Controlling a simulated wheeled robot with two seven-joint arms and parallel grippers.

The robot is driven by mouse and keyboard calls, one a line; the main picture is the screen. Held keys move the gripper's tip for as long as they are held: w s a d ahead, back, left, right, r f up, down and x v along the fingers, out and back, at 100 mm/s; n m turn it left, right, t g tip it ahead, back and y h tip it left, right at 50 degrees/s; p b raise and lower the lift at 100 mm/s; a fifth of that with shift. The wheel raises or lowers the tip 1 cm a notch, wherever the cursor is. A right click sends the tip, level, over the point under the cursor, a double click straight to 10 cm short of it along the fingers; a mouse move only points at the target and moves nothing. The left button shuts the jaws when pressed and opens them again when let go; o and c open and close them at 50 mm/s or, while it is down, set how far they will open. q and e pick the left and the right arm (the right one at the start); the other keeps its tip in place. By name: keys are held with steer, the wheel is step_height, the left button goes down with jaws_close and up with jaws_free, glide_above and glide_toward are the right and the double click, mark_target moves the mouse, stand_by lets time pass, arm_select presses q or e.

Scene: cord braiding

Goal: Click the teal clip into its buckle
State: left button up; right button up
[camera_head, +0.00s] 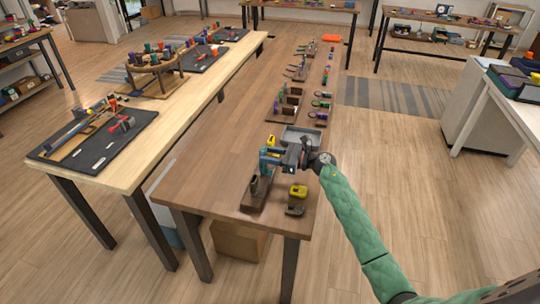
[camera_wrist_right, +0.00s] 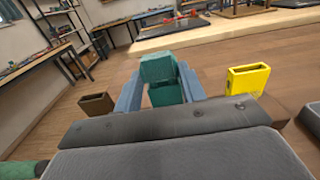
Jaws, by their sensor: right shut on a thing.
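My right gripper (camera_head: 268,160) is above the near part of the long brown table. In the right wrist view its two blue fingers are shut on the teal clip (camera_wrist_right: 162,80), which stands up between them. The clip is mostly hidden behind the gripper in the head view. A yellow buckle (camera_wrist_right: 248,80) with an open slot is right of the clip in the wrist view, and a brown buckle (camera_wrist_right: 97,104) is to its left. The brown buckle (camera_head: 254,183) also stands on a dark base board (camera_head: 256,201). I cannot make out a teal buckle. My left gripper is not in view.
A yellow piece (camera_head: 298,191) and a dark grey piece (camera_head: 295,210) lie on the brown table (camera_head: 205,175) right of the board. A grey tray (camera_head: 302,134) is just beyond the gripper. Several holders and coloured pieces line the table farther back. The table's left side is clear.

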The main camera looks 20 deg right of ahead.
steer(key=shift+f+b, duration=0.4)
steer(key=shift+f, duration=0.05)
steer(key=shift+c, duration=0.4)
steer(key=o, duration=1.5)
steer(key=shift+r, duration=0.1)
steer(key=b+v, duration=0.2)
steer(key=v, duration=0.4)
